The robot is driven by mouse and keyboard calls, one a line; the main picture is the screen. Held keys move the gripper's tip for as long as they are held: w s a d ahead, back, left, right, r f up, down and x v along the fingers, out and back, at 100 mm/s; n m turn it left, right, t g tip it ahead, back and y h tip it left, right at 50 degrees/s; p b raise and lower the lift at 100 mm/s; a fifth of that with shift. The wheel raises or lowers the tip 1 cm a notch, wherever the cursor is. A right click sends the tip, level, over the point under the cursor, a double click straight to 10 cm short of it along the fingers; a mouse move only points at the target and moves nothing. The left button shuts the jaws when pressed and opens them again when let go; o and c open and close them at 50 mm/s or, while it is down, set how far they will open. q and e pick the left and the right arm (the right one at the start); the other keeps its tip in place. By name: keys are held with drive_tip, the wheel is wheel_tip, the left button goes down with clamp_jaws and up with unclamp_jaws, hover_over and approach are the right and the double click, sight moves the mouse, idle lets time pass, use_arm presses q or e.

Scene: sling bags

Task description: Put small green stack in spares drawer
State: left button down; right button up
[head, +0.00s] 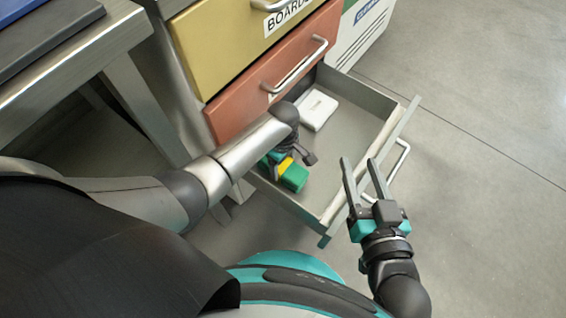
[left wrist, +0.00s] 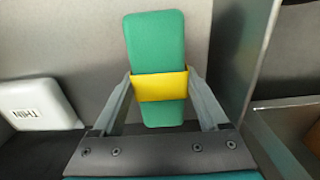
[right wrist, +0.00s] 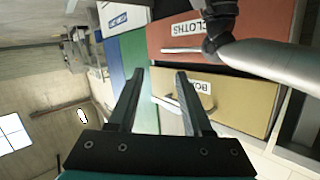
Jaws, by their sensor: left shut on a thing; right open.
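The small green stack (left wrist: 155,42) with a yellow band (left wrist: 160,86) is held between the fingers of my left gripper (left wrist: 160,90). In the head view the green stack (head: 294,178) shows below my left gripper (head: 285,160), over the near left part of the open grey drawer (head: 345,158). I cannot tell whether it touches the drawer floor. My left arm hides part of the drawer. My right gripper (head: 365,180) is open and empty, just outside the drawer's front near its handle (head: 399,160).
A white item labelled THIN (left wrist: 38,104) lies in the drawer, also seen in the head view (head: 318,110). Above are a red drawer (head: 270,85) and a yellow drawer (head: 232,40), both shut. A metal table (head: 70,55) stands at left. The floor (head: 480,150) at right is clear.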

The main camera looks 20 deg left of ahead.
use_arm(q)
unclamp_jaws()
drive_tip(key=shift+f, duration=0.1)
